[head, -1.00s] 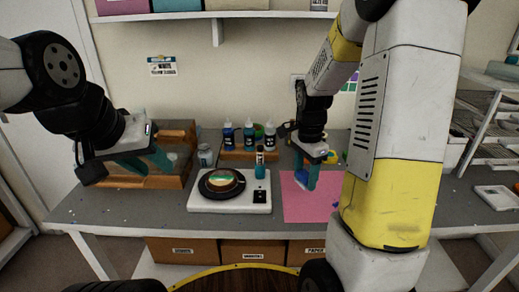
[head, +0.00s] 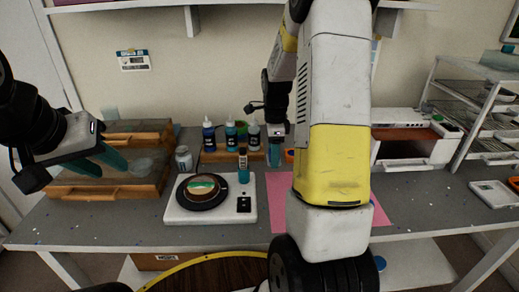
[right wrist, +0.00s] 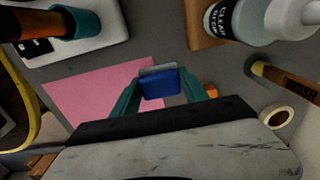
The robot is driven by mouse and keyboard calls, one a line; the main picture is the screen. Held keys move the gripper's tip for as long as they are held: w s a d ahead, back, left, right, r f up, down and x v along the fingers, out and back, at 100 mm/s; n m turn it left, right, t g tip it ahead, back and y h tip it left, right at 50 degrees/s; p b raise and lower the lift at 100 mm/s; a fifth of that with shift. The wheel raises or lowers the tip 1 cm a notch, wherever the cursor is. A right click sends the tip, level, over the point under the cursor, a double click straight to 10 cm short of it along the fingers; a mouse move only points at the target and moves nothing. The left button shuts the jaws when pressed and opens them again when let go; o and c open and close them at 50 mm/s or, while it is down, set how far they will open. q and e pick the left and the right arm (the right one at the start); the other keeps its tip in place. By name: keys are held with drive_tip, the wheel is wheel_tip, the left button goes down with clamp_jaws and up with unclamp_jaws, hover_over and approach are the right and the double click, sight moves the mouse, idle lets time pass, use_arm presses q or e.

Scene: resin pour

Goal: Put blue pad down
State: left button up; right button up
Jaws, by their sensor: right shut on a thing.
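The blue pad (right wrist: 160,86), with a grey top edge, is between the teal fingers of my right gripper (right wrist: 160,92) in the right wrist view. The gripper is shut on it, above the table. In the head view my right gripper (head: 275,150) is by the right end of the bottle rack, behind the pink sheet; the pad cannot be made out there. The pink sheet (head: 279,190) lies flat, partly hidden by my right arm; it also shows in the right wrist view (right wrist: 85,100). My left gripper (head: 100,162) is open and empty near the wooden trays.
A white scale (head: 185,212) with a black turntable (head: 181,199) stands left of the sheet. Dropper bottles (head: 231,135) stand in a wooden rack (head: 215,157). A can (head: 184,158) and wooden trays (head: 80,185) are at left. A wire rack (head: 478,110) is at right.

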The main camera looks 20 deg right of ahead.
drive_tip(key=w, duration=0.1)
drive_tip(key=w+d, duration=0.1)
drive_tip(key=w, duration=0.1)
drive_tip(key=shift+d+f, duration=0.15)
wheel_tip(320, 180, down, 4)
drive_tip(key=shift+r, duration=0.25)
drive_tip(key=shift+f, duration=0.1)
